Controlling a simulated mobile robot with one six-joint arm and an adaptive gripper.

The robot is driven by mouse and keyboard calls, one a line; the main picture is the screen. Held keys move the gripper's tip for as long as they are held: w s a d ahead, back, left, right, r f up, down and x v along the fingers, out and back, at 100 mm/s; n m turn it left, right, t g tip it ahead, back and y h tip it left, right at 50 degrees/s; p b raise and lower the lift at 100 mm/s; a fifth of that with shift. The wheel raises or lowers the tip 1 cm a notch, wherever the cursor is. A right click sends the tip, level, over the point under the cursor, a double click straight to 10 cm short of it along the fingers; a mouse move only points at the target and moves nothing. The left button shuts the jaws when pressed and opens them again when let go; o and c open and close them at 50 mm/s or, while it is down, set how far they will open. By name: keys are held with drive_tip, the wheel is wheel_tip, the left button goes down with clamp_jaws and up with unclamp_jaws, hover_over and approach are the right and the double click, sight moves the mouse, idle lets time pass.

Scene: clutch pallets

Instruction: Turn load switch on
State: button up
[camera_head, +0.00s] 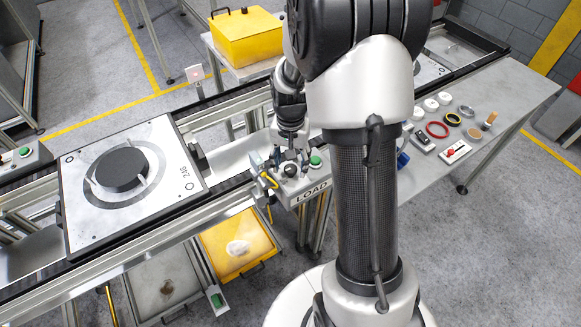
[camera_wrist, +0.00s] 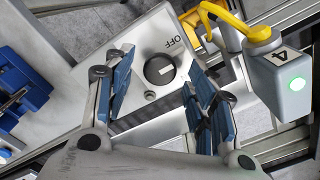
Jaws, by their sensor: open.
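The load switch is a round black knob (camera_wrist: 160,69) on a light grey control box (camera_wrist: 128,52), marked OFF on the panel in the wrist view. A light mark on the knob runs slantwise; I cannot tell its exact setting. My gripper (camera_wrist: 154,105) is open, with blue-padded fingers to either side below the knob in the picture. I cannot tell if either finger touches it. In the head view, the box with its LOAD label (camera_head: 312,192) sits at the conveyor edge. My gripper (camera_head: 290,158) is right over its dark knob (camera_head: 290,170).
A yellow cable (camera_wrist: 225,14) and a grey unit numbered 4 with a green light (camera_wrist: 283,85) stand close by. A pallet with a black disc (camera_head: 132,184) is on the conveyor at left. Small parts lie on the right table (camera_head: 502,107).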

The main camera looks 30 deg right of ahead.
drive_tip(key=shift+f, duration=0.55)
drive_tip(key=c, duration=1.1)
